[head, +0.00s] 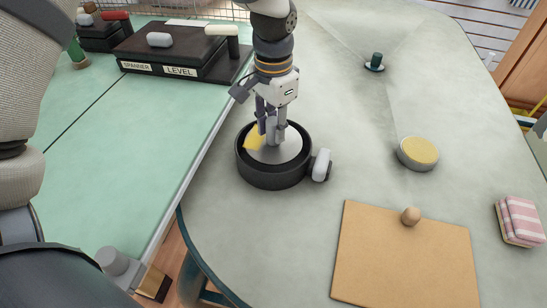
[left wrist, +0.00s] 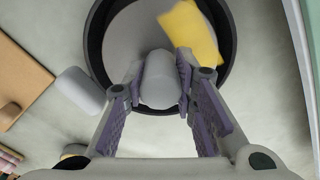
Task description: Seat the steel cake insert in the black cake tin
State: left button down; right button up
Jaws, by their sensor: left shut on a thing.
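The black cake tin (head: 262,180) stands on the grey-green table, with a pale grip on its right side. The steel cake insert (head: 290,148) is a round grey plate inside the tin's rim. My left gripper (head: 272,140) points down over the tin, shut on the insert's grey knob. The left wrist view shows the knob (left wrist: 160,80) between the fingers, the plate (left wrist: 130,38) and the tin's dark rim (left wrist: 96,45). A yellow piece (left wrist: 192,32) lies at the plate's edge. Whether the plate rests on the tin's floor cannot be told. My right gripper is out of view.
A tan board (head: 400,255) with a round knob lies at front right. A yellow-topped round tin (head: 418,153), a pink striped pad (head: 520,220) and a small green-topped item (head: 375,62) stand farther right. A dark labelled case (head: 180,58) sits on the green bench at left.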

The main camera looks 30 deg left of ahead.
aim_at(273, 143)
pick_arm(q)
jog(key=shift+f+b, duration=0.35)
jog(key=shift+f, duration=2.3)
dwell(1.9)
jog(key=c, duration=1.2)
grip_release()
notch_tip(273, 143, up, 12)
